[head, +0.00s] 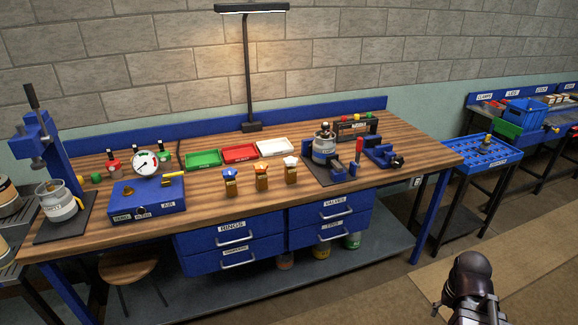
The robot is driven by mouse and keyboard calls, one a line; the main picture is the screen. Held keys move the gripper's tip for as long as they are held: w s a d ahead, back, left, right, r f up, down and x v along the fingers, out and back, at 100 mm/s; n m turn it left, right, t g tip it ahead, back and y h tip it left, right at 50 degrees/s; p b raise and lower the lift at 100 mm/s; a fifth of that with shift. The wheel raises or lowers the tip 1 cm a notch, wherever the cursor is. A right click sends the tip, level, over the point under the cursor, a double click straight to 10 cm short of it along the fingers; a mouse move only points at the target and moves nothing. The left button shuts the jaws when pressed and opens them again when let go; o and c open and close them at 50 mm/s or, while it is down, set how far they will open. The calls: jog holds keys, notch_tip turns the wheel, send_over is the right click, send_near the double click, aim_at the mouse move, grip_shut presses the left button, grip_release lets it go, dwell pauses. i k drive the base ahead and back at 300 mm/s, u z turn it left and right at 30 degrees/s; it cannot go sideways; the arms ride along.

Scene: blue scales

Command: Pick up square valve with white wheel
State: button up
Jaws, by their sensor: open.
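The valve with the white wheel (290,174) stands upright on the wooden workbench, with a brass-coloured body below its white top. It is the rightmost of three similar valves in a row. The valve with the orange wheel (261,178) and the valve with the blue wheel (230,183) stand to its left, apart from it. My gripper (466,308) is at the bottom right, in front of the bench and well away from the valves. It is open, and I see nothing held; its lower part is cut off by the picture edge.
Green (203,159), red (240,153) and white (275,147) trays lie behind the valves. A blue gauge box (148,197) stands left. Bench surface in front of the valves is clear.

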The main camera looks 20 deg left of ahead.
aim_at(290, 172)
jog(key=u, duration=0.25)
jog(key=i, duration=1.3)
jog(key=u, duration=0.2)
